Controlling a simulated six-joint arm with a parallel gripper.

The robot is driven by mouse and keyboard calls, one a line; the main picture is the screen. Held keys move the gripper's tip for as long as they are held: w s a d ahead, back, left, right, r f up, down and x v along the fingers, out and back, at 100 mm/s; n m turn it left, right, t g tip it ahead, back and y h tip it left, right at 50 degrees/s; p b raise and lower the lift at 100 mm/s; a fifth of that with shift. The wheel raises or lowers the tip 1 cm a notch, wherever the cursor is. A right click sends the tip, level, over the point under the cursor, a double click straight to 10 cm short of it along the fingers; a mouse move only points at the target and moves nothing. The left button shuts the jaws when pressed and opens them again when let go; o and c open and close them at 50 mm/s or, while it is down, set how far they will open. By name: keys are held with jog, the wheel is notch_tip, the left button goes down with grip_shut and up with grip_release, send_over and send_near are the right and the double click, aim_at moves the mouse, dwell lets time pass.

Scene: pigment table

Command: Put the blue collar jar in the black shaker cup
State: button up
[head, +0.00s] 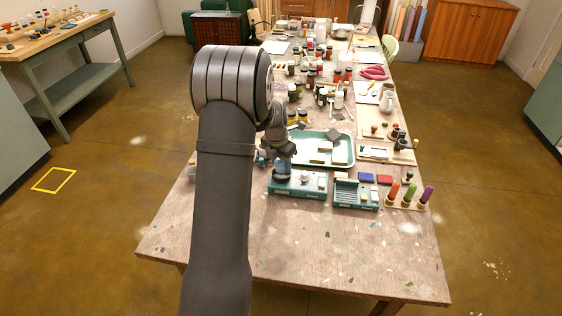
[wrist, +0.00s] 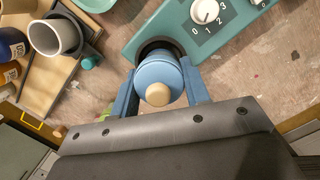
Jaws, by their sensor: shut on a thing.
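The blue collar jar (wrist: 157,70) is in the wrist view, with a pale round knob on its lid. My gripper (wrist: 160,84) is shut on it, a blue finger on each side. The black shaker cup (wrist: 146,47) shows as a dark rim just behind the jar, at the end of a teal unit with a numbered dial (wrist: 205,11). The jar overlaps the cup; I cannot tell whether it is above it or inside it. In the head view, my gripper (head: 281,160) is over the left part of the teal unit (head: 297,191), and the jar is small there.
A wooden rack (wrist: 90,52) with a grey cup (wrist: 55,36) and several bottles is at upper left in the wrist view. In the head view, a second teal unit (head: 356,195) and a green tray (head: 340,150) are nearby. The front table is clear.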

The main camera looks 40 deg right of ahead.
jog(key=shift+f, duration=0.85)
dwell(0.7)
jog(key=o, duration=1.1)
jog(key=shift+o, duration=0.2)
jog(key=shift+s+f, duration=0.1)
jog(key=shift+s, duration=0.05)
